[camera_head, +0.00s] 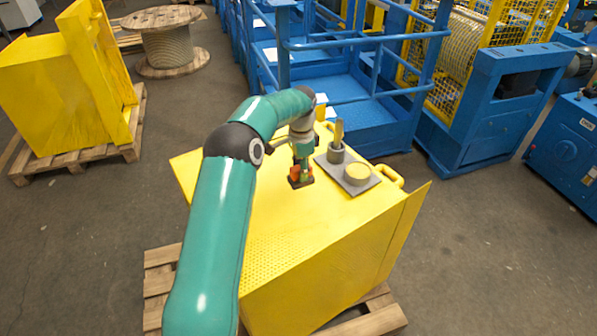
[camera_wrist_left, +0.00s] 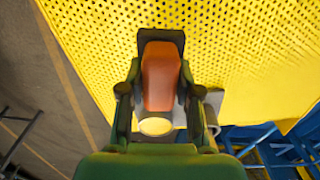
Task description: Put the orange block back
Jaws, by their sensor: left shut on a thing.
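The orange block (camera_head: 294,176) is at my left gripper (camera_head: 302,172), over the top of the yellow cabinet (camera_head: 270,235). In the left wrist view the orange block (camera_wrist_left: 160,76) sits between the two fingers of my left gripper (camera_wrist_left: 160,92), which is shut on it. A dark piece (camera_wrist_left: 160,36) shows at the block's far end; it is also visible below the block in the head view. I cannot tell whether the block touches the surface under it. My right gripper is not in view.
A grey plate (camera_head: 328,177) beside the gripper bears a grey cup (camera_head: 336,153) with a yellowish upright piece, and a round yellow-topped piece (camera_head: 357,174). A yellow handle (camera_head: 391,175) is at the cabinet's right edge. Blue railings (camera_head: 365,45) stand behind. The cabinet's front top is clear.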

